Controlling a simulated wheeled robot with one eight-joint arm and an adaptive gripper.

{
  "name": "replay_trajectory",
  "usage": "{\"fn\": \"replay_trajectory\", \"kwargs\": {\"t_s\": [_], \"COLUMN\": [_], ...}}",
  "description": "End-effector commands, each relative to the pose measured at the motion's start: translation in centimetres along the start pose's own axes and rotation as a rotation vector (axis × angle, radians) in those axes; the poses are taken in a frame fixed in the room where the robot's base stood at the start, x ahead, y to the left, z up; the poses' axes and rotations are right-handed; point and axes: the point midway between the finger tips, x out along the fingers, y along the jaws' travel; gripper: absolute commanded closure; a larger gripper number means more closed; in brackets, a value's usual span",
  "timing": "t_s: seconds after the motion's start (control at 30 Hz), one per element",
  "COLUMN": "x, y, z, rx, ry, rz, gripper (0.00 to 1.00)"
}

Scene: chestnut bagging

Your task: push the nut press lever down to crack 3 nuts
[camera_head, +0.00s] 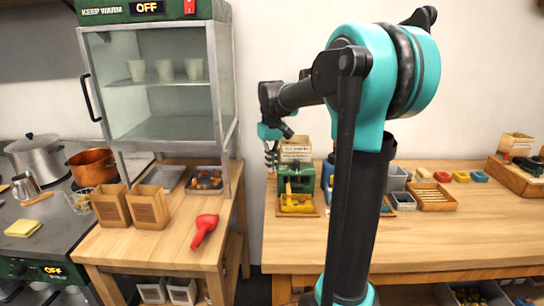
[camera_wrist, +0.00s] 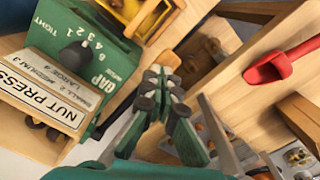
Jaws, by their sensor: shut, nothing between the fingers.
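The nut press (camera_head: 308,187) is a green block on the right wooden table, with a yellow part at its front and a sign above. In the wrist view the green press (camera_wrist: 103,40) lies at upper left, with a "GAP" dial and black knob (camera_wrist: 74,55) and a "NUT PRESS" sign (camera_wrist: 38,98). My gripper (camera_head: 271,165) hangs just left of the press, near its top in the picture. In the wrist view my gripper (camera_wrist: 160,70) is shut and empty. I cannot clearly make out the lever or any nut in the press.
A red scoop (camera_head: 205,228) lies on the left table beside two brown paper bags (camera_head: 148,207). A tray of chestnuts (camera_head: 205,180) sits behind it. A gap separates the tables. My arm hides part of the right table. Trays and small boxes (camera_head: 432,196) stand right of the arm.

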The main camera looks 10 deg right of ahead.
Motion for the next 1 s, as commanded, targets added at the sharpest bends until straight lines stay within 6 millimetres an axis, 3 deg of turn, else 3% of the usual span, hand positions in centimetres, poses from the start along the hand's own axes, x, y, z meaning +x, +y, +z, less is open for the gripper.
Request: {"fn": "replay_trajectory", "kwargs": {"t_s": [0.33, 0.67, 1.0], "x": [0.2, 2.2, 2.3], "y": [0.0, -0.2, -0.2], "z": [0.1, 0.3, 0.3], "rx": [0.000, 0.000, 0.000], "ry": [-0.001, -0.001, -0.001], "rz": [0.000, 0.000, 0.000], "gripper": [1.00, 1.00, 1.00]}}
